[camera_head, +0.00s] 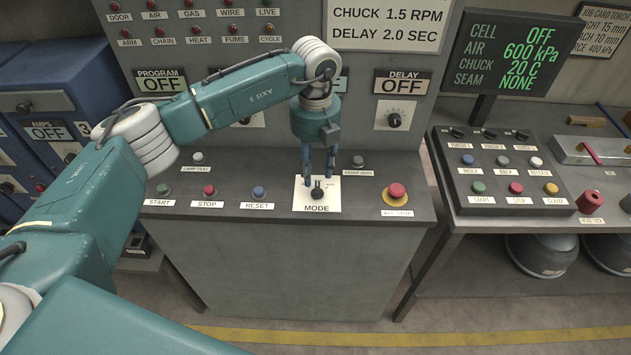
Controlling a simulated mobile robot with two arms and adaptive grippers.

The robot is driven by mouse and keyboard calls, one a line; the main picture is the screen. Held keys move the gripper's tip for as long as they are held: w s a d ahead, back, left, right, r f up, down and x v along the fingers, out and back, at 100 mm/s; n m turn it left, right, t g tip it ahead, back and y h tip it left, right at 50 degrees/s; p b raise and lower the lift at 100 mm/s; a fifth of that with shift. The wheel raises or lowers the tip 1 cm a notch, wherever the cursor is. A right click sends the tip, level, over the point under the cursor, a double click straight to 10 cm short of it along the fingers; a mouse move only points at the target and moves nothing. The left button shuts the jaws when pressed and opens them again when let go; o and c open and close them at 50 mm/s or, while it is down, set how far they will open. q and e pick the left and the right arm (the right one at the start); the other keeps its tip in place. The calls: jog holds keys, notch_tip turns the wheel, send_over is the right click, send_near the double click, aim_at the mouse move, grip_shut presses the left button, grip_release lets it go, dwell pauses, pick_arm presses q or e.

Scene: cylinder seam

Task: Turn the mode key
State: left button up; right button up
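The mode key (317,190) is a small dark key switch on a white plate (302,203) labelled MODE, on the sloped front of the grey control console. My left gripper (319,180) reaches down from above, with its blue fingers just over and behind the key. The fingers look a little apart, with a gap between them. I cannot tell whether they touch the key. My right gripper does not show.
A green start button (163,189), a red stop button (209,190) and a blue reset button (258,192) sit left of the plate. A red all-stop button (397,190) sits right. A second button panel (505,170) stands on the right bench.

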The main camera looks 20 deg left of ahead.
aim_at(316, 189)
pick_arm(q)
notch_tip(316, 189, down, 5)
jog(key=shift+s+f+p, duration=0.1)
jog(key=shift+f+p, duration=0.05)
jog(key=shift+p, duration=0.65)
jog(key=shift+d+f, duration=0.1)
jog(key=shift+f, duration=0.4)
jog(key=shift+c, duration=0.2)
grip_shut()
